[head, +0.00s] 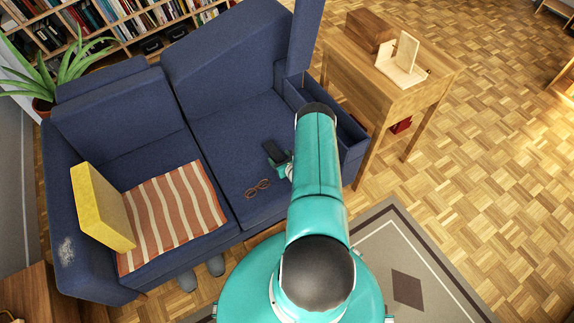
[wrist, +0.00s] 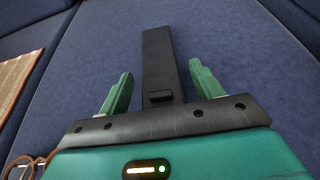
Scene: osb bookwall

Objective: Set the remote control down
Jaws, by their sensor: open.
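The black remote control (wrist: 160,62) lies on the blue sofa (wrist: 235,50) seat, between the two spread fingers of my gripper (wrist: 160,88) in the wrist view. Gaps show between the remote and each finger, so my gripper is open around it without gripping. In the head view the remote (head: 273,151) shows on the right seat cushion, and my gripper (head: 280,166) is at its near end, partly hidden by my arm.
Brown glasses (head: 257,188) lie on the same cushion, near my gripper. A striped blanket (head: 175,212) and a yellow cushion (head: 102,207) are to the left. A wooden side table (head: 400,95) stands right of the sofa. Seat fabric behind the remote is clear.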

